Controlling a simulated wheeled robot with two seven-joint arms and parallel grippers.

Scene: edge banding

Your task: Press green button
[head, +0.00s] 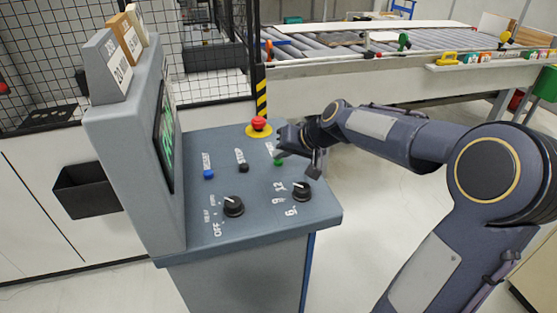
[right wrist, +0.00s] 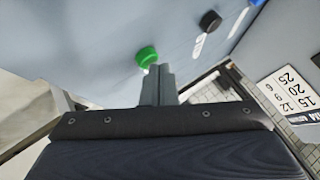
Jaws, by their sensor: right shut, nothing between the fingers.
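The green button (head: 279,162) sits on the top of the grey control console (head: 260,220), to the right of the black and blue buttons. In the right wrist view the green button (right wrist: 146,57) is just beyond the fingertips, slightly to their left, with a small gap seeming to remain. My right gripper (head: 281,145) is over the console's right rear part, close to the green button and partly covering its label. Its fingers (right wrist: 159,70) are shut together with nothing between them. My left gripper is in neither view.
Near the green button are a red emergency button (head: 259,124) on a yellow base, a black button (head: 243,168), a blue button (head: 209,174) and two black knobs (head: 233,206). A screen housing (head: 130,130) rises at left. A roller conveyor (head: 400,65) stands behind.

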